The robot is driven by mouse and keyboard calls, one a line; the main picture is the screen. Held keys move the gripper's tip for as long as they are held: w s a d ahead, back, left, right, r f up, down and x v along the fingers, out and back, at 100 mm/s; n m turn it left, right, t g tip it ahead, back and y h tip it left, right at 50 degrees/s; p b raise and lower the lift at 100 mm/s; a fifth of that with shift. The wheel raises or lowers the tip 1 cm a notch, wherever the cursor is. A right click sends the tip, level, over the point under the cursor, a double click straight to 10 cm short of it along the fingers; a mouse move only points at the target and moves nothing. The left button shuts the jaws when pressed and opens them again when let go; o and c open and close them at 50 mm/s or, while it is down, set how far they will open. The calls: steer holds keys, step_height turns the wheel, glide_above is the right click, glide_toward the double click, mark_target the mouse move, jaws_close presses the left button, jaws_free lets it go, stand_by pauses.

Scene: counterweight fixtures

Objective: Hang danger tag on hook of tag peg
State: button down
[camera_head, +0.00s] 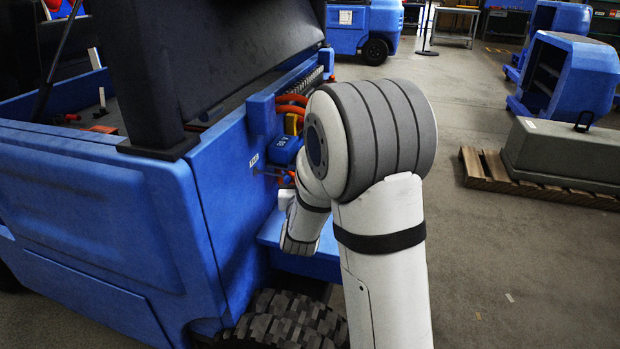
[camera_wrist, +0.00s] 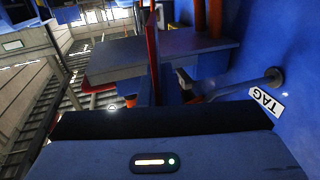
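A thin red plate, apparently the danger tag (camera_wrist: 152,45), stands nearly edge-on in the wrist view, rising from the middle of my gripper (camera_wrist: 153,98). My gripper appears shut on it, though the fingertips are hard to make out. The tag peg (camera_wrist: 240,87) is a grey rod sticking out of the blue wall to the right of the red plate, beside a white label reading TAG. The plate looks apart from the peg. The peg's hook end is small and dark. In the head view my arm hides the gripper and the tag.
The blue vehicle (camera_head: 110,200) fills the left of the head view. Orange cables (camera_head: 290,104) and a blue connector (camera_head: 284,150) sit close to my wrist. A black tyre (camera_head: 285,322) is below. A grey counterweight on a pallet (camera_head: 478,176) stands right; floor between is clear.

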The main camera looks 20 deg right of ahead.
steer(key=shift+w+a+f+p, duration=0.15)
steer(key=shift+w+a+p, duration=0.45)
steer(key=shift+a, duration=0.5)
steer(key=shift+w+a+f+p, duration=0.1)
steer(key=shift+w+a+p, duration=0.25)
steer(key=shift+w+a, duration=0.6)
steer(key=shift+w+a+f+b, duration=0.2)
steer(key=shift+a+f+b, duration=0.45)
steer(key=shift+b, duration=0.25)
steer(key=c, duration=2.1)
jaws_free()
steer(key=o, duration=0.5)
